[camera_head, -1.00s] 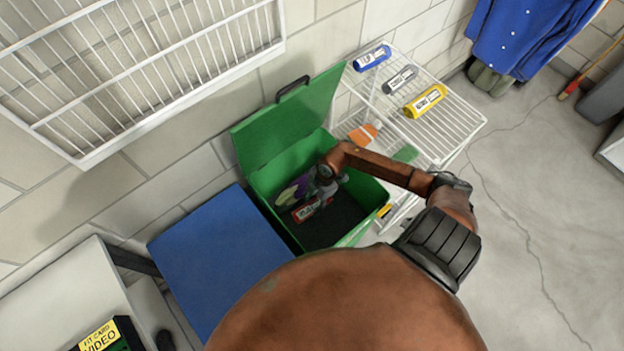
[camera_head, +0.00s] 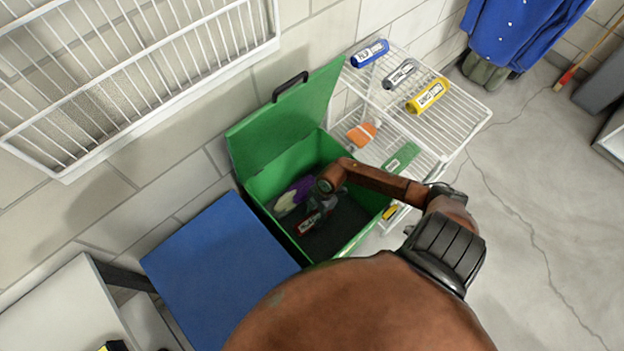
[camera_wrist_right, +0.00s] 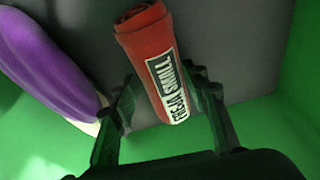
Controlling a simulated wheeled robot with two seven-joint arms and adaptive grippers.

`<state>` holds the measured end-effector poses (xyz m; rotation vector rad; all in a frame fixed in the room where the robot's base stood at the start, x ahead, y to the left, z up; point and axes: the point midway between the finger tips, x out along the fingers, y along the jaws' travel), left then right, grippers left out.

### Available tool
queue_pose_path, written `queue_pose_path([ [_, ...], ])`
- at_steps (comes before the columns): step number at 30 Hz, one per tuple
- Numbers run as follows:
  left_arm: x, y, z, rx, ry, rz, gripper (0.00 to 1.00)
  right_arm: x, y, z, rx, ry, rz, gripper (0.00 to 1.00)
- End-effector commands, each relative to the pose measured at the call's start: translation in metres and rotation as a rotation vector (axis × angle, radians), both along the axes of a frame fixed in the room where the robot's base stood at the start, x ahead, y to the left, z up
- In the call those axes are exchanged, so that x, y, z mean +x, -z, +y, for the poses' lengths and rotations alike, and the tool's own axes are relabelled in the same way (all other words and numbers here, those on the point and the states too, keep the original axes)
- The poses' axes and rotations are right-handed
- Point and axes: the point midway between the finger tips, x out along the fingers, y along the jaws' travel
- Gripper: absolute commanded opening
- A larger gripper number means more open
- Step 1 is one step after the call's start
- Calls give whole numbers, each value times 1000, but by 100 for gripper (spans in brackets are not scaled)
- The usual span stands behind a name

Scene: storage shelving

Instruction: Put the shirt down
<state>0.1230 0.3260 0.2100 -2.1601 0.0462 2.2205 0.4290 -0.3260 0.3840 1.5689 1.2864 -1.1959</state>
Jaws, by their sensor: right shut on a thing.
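A rolled red shirt (camera_wrist_right: 150,45) with a dark and white size label lies between the fingers of my right gripper (camera_wrist_right: 165,110) in the right wrist view. The gripper is shut on it. In the head view my right gripper (camera_head: 318,208) reaches down inside an open green bin (camera_head: 365,232), with the red shirt (camera_head: 308,225) low over the dark bin floor. Whether the shirt touches the floor is hard to tell. A purple and whitish item (camera_head: 292,197) lies in the bin beside it; its purple part (camera_wrist_right: 50,60) also shows in the wrist view. My left gripper is out of view.
The bin's green lid (camera_head: 285,120) stands open at the back. A blue-topped surface (camera_head: 215,265) adjoins the bin on the left. A white wire rack (camera_head: 460,118) on the right holds blue, grey and yellow rolls on top, with orange and green items below.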

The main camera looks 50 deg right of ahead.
Motion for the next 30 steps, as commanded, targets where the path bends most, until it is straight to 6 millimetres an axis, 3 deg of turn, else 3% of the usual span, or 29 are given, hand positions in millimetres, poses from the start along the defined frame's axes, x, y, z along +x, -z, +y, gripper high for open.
queue_pose_path([
  [8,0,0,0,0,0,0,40,1,1,0,1,0,-1,13],
  [9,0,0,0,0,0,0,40,0,1,0,0,0,-1,44],
  [16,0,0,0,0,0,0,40,0,1,0,0,0,0,60],
  [28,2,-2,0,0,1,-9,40,0,-4,-1,0,1,-2,60],
  [30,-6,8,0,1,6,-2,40,0,-8,-2,0,1,-2,60],
])
